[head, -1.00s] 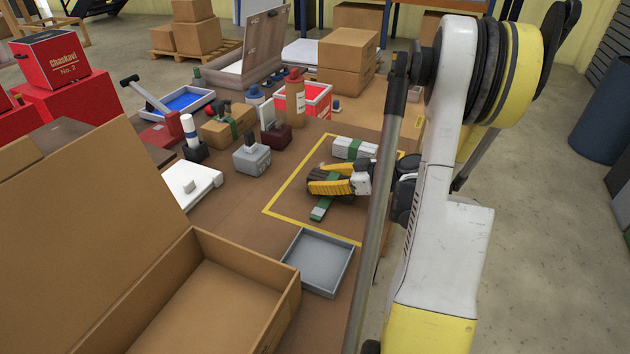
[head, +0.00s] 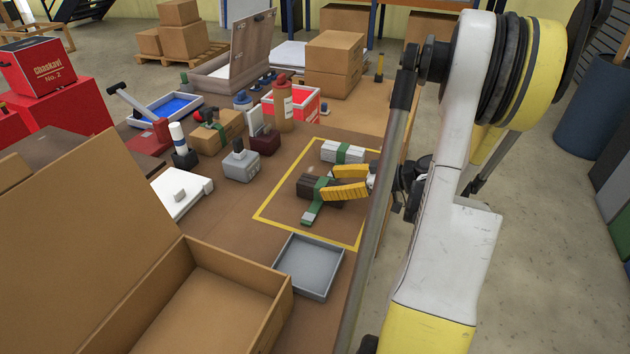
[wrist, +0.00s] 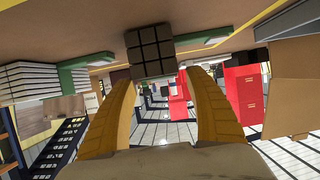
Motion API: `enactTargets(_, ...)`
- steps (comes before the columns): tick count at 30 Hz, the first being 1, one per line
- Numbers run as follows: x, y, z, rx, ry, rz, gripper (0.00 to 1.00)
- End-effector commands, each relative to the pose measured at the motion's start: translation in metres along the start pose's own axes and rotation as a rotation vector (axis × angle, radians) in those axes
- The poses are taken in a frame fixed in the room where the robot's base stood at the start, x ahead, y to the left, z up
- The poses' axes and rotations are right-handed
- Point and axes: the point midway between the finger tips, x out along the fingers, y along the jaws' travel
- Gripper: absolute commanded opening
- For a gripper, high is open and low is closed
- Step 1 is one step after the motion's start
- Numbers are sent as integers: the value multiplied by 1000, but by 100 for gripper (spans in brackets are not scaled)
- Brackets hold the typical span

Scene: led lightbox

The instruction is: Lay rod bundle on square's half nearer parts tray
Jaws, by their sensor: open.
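The dark brown rod bundle (head: 306,187), with a green band, lies inside the yellow-outlined square (head: 269,202) on the table, around its middle. A green strip (head: 311,214) extends from it towards the grey parts tray (head: 311,263), which stands outside the square's near edge. My gripper (head: 334,181) is open at the bundle's right side. In the wrist view the bundle's gridded dark end (wrist: 151,50) shows ahead, between and beyond my spread yellow fingers (wrist: 155,75). A pale bundle with a green band (head: 342,152) lies in the square's far part.
A large open cardboard box (head: 215,300) fills the near left. A white box (head: 181,193), a grey block with a knob (head: 240,164) and a brown bottle (head: 283,108) stand left of and behind the square. Bare square surface lies between bundle and tray.

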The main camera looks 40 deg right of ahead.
Motion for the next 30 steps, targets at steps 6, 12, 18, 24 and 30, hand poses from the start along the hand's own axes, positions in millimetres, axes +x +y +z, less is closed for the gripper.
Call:
enactTargets(6,-40,1,-1,1,0,3,63)
enactTargets(12,-51,0,0,-1,0,0,63)
enactTargets(18,-34,-12,-12,41,-47,-23,63)
enactTargets(24,19,-70,-50,193,-256,-65,63)
enactTargets(30,52,-147,-77,297,-476,-14,63)
